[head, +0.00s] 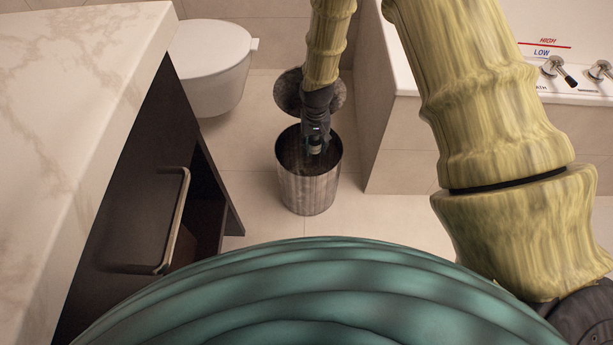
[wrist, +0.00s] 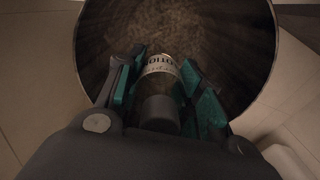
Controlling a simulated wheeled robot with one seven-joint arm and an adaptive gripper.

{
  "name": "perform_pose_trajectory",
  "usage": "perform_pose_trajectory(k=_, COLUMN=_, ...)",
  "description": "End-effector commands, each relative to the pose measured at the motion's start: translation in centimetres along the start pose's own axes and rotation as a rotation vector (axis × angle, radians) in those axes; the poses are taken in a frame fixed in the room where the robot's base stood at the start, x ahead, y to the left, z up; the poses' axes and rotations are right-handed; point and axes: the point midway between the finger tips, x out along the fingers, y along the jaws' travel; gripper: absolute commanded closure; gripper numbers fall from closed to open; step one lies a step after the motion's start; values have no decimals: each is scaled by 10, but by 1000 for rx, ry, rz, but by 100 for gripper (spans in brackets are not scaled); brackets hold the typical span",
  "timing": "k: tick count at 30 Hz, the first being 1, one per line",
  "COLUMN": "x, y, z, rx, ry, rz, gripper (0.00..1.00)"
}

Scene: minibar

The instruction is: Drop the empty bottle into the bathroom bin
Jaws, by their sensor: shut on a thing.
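The bin (head: 308,190) is a round metal can standing on the tiled floor, its lid tilted up behind it. My gripper (head: 316,148) reaches down at the bin's mouth from above. In the wrist view my gripper (wrist: 165,92) is shut on the bottle (wrist: 162,70), with teal fingers on both sides of it. The bottle has a pale label with dark letters and a dark cap that faces the camera. Its far end points into the bin (wrist: 260,45). In the head view the bottle (head: 315,145) shows only as a small part between the fingers.
A white toilet (head: 212,60) stands behind and left of the bin. A dark cabinet (head: 140,190) with a marble top (head: 70,90) is at the left, its handle sticking out. A bathtub (head: 390,130) is at the right. Floor around the bin is clear.

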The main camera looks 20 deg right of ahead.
Motion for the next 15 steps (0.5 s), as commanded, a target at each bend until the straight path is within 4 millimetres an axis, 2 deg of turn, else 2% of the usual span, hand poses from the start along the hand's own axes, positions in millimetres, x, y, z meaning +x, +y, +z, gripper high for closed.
perform_pose_trajectory(k=3, x=8, y=0, z=0, rx=0, ry=0, rz=0, gripper=75)
perform_pose_trajectory(k=12, x=8, y=0, z=0, rx=0, ry=0, rz=0, gripper=75)
perform_pose_trajectory(k=13, x=8, y=0, z=0, rx=0, ry=0, rz=0, gripper=61)
perform_pose_trajectory(k=15, x=8, y=0, z=0, rx=0, ry=0, rz=0, gripper=49)
